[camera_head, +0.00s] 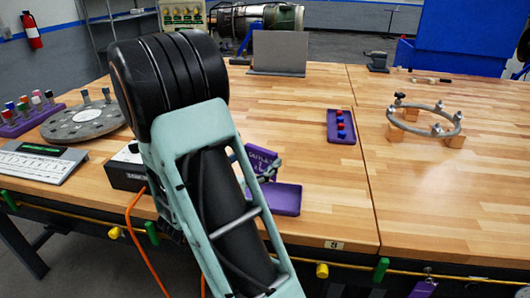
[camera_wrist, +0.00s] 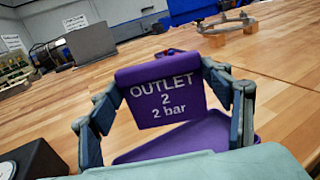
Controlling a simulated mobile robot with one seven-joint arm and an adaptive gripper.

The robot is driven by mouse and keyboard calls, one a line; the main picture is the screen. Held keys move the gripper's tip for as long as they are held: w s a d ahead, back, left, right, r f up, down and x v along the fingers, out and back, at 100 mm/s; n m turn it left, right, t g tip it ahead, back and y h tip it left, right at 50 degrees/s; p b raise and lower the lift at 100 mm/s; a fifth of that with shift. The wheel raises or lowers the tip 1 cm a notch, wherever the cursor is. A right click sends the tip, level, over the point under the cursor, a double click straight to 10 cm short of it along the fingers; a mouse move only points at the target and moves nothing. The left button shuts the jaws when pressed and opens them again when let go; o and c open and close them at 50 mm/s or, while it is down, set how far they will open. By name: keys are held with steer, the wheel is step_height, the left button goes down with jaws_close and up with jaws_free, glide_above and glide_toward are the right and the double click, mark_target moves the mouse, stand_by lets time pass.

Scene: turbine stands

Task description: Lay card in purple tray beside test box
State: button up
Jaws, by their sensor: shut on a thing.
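My gripper (camera_wrist: 163,82) is shut on a purple card (camera_wrist: 160,108), with a finger at each side edge. The card stands upright and reads "OUTLET 2, 2 bar" in the wrist view. In the head view the card (camera_head: 260,158) is partly hidden by my arm. The purple tray (camera_head: 286,199) lies on the table just right of my arm, below the gripper.
A small purple tray (camera_head: 341,134) with red and blue pieces and a ring on wooden blocks (camera_head: 425,121) are to the right. A keyboard-like device (camera_head: 40,168) and a round grey plate (camera_head: 85,122) are left. The front right table is clear.

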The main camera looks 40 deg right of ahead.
steer(key=shift+w+d, duration=0.1)
steer(key=shift+d, duration=0.15)
steer(key=shift+f, duration=0.15)
step_height(320, 180, down, 8)
steer(key=b, duration=0.6)
steer(key=shift+b, duration=0.4)
steer(key=shift+f+b, duration=0.3)
steer(key=shift+f, duration=0.05)
steer(key=o, duration=1.3)
steer(key=shift+c, duration=0.2)
steer(key=shift+a, duration=0.1)
steer(key=shift+v, duration=3.5)
